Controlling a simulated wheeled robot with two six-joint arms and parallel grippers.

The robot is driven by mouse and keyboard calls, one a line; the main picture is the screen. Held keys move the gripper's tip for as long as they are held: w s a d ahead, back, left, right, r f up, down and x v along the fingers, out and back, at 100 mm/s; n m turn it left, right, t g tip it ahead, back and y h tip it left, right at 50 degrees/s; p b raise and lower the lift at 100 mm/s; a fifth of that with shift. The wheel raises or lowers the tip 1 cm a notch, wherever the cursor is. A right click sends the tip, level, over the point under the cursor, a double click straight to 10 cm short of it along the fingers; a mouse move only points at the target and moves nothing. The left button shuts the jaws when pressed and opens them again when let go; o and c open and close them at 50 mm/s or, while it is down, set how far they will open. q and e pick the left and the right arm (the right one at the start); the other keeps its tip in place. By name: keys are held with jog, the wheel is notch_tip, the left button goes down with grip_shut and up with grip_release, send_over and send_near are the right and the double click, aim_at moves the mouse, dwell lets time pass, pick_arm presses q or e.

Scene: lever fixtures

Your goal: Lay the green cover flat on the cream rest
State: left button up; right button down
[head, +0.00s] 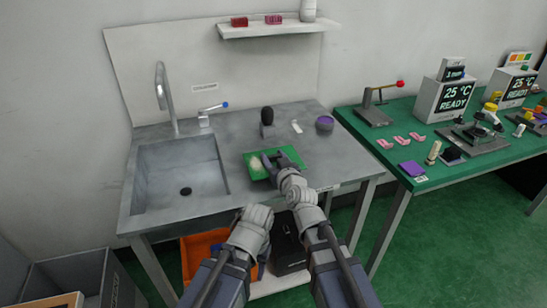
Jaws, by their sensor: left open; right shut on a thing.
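The green cover (291,155) is a flat green sheet on or just above the grey counter, right of the sink. My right gripper (272,163) is shut on it near its middle and hides part of it. A small cream patch (256,163) shows at the left part of the cover. It may be the cream rest, but I cannot tell whether it lies on, under or through the sheet. My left gripper (256,216) is open and lower, in front of the counter's front edge, with nothing visible in it.
The sink (180,170) with tap lies left. Behind the cover stand a black-topped upright piece (267,117), a white strip (297,127) and a purple-topped round pot (324,123). A green table (400,135) with instruments stands right. Bare counter lies around the cover.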

jog(key=shift+c, duration=0.8)
grip_release()
